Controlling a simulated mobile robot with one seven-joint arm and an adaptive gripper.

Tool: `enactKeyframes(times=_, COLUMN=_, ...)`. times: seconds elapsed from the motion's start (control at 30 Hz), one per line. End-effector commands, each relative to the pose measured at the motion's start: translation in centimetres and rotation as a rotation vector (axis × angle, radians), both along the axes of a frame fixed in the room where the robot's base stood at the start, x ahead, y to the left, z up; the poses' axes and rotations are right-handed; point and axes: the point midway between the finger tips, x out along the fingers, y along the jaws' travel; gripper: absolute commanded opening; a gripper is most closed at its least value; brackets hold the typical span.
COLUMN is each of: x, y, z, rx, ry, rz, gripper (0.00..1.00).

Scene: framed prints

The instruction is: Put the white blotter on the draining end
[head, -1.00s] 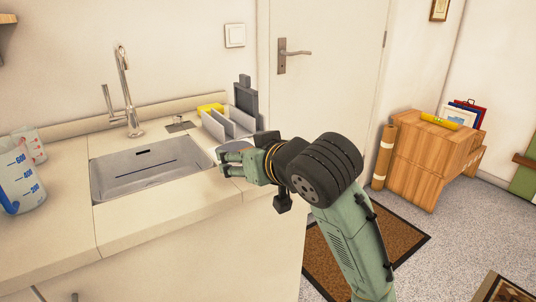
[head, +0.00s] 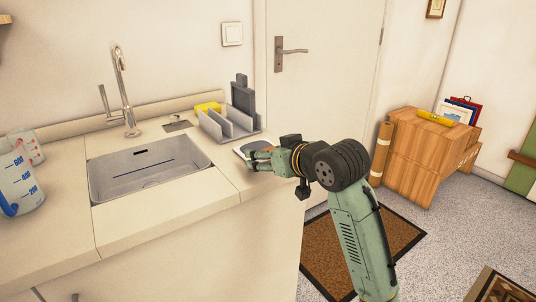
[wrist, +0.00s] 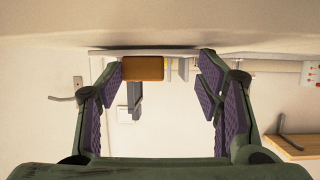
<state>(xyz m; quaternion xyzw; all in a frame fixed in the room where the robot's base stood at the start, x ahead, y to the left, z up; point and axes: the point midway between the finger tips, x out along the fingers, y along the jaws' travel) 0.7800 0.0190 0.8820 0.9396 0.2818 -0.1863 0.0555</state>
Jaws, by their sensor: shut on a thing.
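The white blotter (head: 252,146) shows in the head view as a small pale flat thing with a dark edge. It is at the tips of my gripper (head: 256,158), low over the counter to the right of the sink. My gripper is shut on it, with its fingers spread wide; they hide part of it. In the wrist view my gripper (wrist: 164,85) reaches towards the counter, and a brown block (wrist: 143,68) shows between the fingers. The draining end (head: 226,184) seems to be the pale counter right of the sink.
A grey rack (head: 229,123) with upright dividers and a dark board (head: 243,97) stands just behind my gripper. A yellow sponge (head: 207,108) is beside it. The sink (head: 150,170) and tap (head: 124,95) lie left. The counter's front right is clear.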

Motion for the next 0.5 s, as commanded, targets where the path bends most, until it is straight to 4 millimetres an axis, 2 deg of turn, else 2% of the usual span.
enactKeyframes(times=0.5, x=0.0, y=0.1, z=-1.6, rx=-0.004, ry=0.008, rz=0.001, gripper=0.32)
